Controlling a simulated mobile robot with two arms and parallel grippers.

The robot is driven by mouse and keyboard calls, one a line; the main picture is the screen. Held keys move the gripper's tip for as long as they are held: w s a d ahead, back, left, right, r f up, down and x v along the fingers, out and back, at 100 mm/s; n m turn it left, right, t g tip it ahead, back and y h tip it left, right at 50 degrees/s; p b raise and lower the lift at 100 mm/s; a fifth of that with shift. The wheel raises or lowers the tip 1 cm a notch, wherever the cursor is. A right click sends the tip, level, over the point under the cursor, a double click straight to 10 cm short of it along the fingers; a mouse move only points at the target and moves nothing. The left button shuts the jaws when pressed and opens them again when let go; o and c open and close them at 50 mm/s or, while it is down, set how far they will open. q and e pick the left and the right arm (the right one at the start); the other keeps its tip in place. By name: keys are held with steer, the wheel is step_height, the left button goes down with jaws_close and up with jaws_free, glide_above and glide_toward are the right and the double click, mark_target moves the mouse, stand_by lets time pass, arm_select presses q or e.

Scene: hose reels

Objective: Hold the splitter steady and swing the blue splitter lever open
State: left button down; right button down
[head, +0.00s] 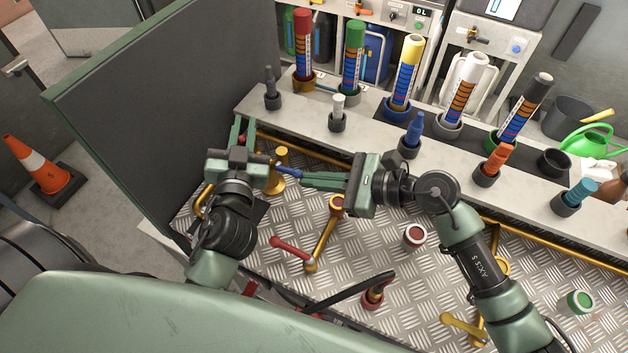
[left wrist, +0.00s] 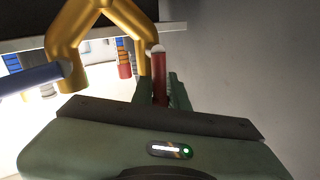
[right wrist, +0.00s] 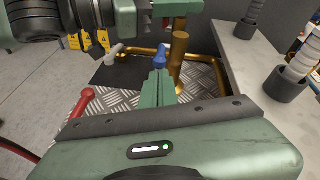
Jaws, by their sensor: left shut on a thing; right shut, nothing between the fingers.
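The brass splitter (head: 281,184) stands on the metal deck at the left; its forked brass body (left wrist: 100,22) shows in the left wrist view. The blue splitter lever (head: 288,169) lies between my two grippers in the head view. It also shows in the left wrist view (left wrist: 36,80) and end-on in the right wrist view (right wrist: 160,58). My left gripper (head: 238,132) is shut around a red part (left wrist: 159,76) beside the brass fork; its hold is partly hidden. My right gripper (head: 304,179) is shut and empty, its tips close to the blue lever; contact is unclear.
Another brass fitting (head: 324,236) with a red lever (head: 290,249) stands in front. A pale ledge with several coloured nozzles runs behind. A dark panel (head: 190,100) closes the left side. Red (head: 414,236) and green (head: 580,301) capped fittings sit at the right on the deck.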

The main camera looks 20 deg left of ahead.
mark_target(298, 170)
steer(key=r+h, duration=0.2)
steer(key=h, duration=0.1)
steer(key=a+r+h, duration=0.1)
steer(key=r+h, duration=0.1)
steer(key=h, duration=0.1)
steer(key=shift+w+r, duration=0.1)
steer(key=shift+r, duration=0.2)
steer(key=a+r+h, duration=0.1)
steer(key=h, duration=0.1)
steer(key=a+r+h, duration=0.1)
steer(key=h, duration=0.1)
steer(key=shift+r+h, duration=0.1)
steer(key=shift+h, duration=0.2)
steer(key=shift+a+r, duration=0.3)
steer(key=shift+a, duration=0.25)
steer(key=shift+d, duration=0.1)
steer(key=shift+r, duration=0.75)
